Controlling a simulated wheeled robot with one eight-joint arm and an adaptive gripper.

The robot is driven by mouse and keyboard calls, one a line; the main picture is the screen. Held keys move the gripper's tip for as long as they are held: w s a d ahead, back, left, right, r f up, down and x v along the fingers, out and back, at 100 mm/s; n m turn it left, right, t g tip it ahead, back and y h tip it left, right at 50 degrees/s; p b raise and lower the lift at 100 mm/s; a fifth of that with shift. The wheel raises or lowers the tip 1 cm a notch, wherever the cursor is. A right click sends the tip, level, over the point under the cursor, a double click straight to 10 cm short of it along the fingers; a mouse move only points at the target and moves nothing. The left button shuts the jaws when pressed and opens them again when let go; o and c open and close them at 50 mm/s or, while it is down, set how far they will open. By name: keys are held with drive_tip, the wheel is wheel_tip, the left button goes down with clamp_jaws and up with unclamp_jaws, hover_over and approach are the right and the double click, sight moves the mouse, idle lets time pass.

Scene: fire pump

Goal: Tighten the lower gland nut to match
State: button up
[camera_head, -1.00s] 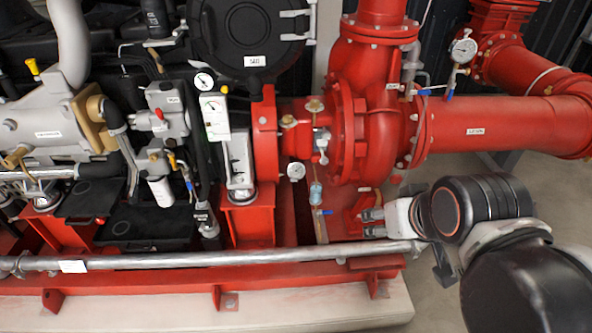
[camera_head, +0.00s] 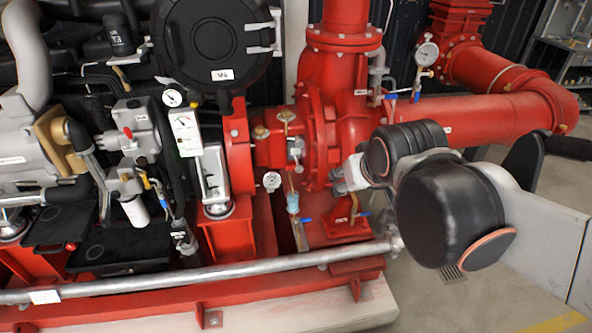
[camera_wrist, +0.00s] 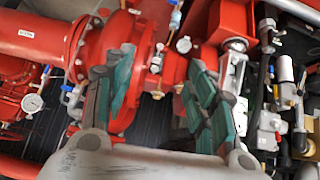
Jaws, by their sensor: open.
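The silver gland fitting (camera_head: 295,150) sits on the red shaft housing between the pump casing (camera_head: 322,145) and the bearing flange. It is small, and I cannot make out the separate upper and lower nuts. In the wrist view, the gland fitting (camera_wrist: 157,60) shows between my two fingers. My gripper (camera_head: 340,180) is to the right of the fitting and in front of the pump casing. In the wrist view, my gripper (camera_wrist: 160,66) has its teal-padded fingers wide apart with nothing between them. I see no contact with the fitting.
A small round gauge (camera_head: 271,181) and a clear bluish cup (camera_head: 293,203) hang just below the fitting. A brass cap (camera_head: 285,115) is above it. A silver rail (camera_head: 250,268) runs along the front. A large red pipe (camera_head: 470,118) extends right.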

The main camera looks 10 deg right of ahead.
sight(299, 169)
drive_tip(key=w+f+n+t+h+p, duration=0.1)
drive_tip(key=w+f, duration=0.3)
drive_tip(key=w, duration=1)
drive_tip(key=w+f+t+p, duration=0.1)
drive_tip(key=w+f+t, duration=0.15)
drive_tip(key=w, duration=1.25)
drive_tip(key=w+a+f+n+t+p, duration=0.1)
drive_tip(key=w+f, duration=0.4)
drive_tip(key=f, duration=0.9)
drive_tip(key=w+a+f+n+t+p, duration=0.15)
drive_tip(key=w+f, duration=0.35)
drive_tip(key=f, duration=0.8)
drive_tip(key=shift+m+h, duration=0.3)
drive_tip(key=shift+m, duration=0.15)
drive_tip(key=b+x, duration=0.1)
drive_tip(key=x, duration=0.3)
drive_tip(key=b+x, duration=0.2)
drive_tip(key=x, duration=0.2)
drive_tip(key=b+x, duration=0.2)
drive_tip(key=x, duration=0.2)
drive_tip(key=shift+w+a+f, duration=0.15)
drive_tip(key=shift+a+f, duration=0.1)
drive_tip(key=shift+f, duration=0.15)
drive_tip(key=shift+w+d+f, duration=0.1)
drive_tip(key=shift+w, duration=0.6)
drive_tip(key=shift+c, duration=0.2)
drive_tip(key=c, duration=1)
